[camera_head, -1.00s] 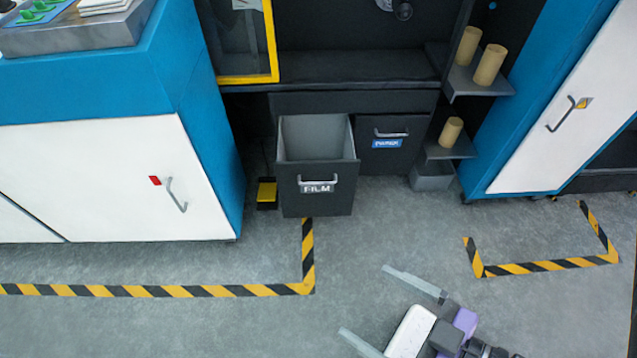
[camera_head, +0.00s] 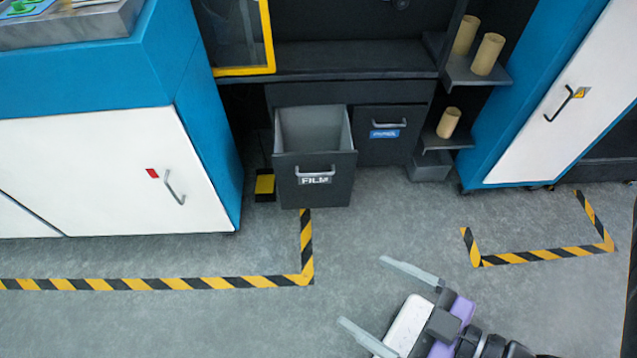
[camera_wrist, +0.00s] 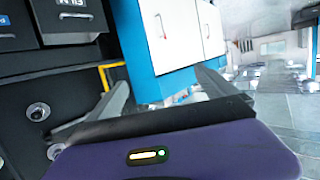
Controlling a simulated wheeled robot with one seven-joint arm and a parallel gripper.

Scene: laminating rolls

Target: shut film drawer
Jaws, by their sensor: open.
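The film drawer (camera_head: 315,190) is a dark grey box with a bar handle (camera_head: 316,173) and a FILM label. It stands pulled out from the machine's lower front, and its light, empty-looking inside shows from above. In the wrist view the film drawer (camera_wrist: 72,25) is at the upper left, turned over in the picture. My gripper (camera_head: 375,292) is open and empty, over the floor at the lower middle right. It is apart from the drawer, on the near side and to the right of it. Its two fingers (camera_wrist: 165,100) also show in the wrist view.
The closed paper drawer (camera_head: 385,150) is right of the film drawer. Cardboard rolls (camera_head: 488,54) stand on side shelves. A blue and white cabinet (camera_head: 90,180) is at left, another (camera_head: 560,100) at right. Striped floor tape (camera_head: 150,283) marks the floor, which is clear before the drawer.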

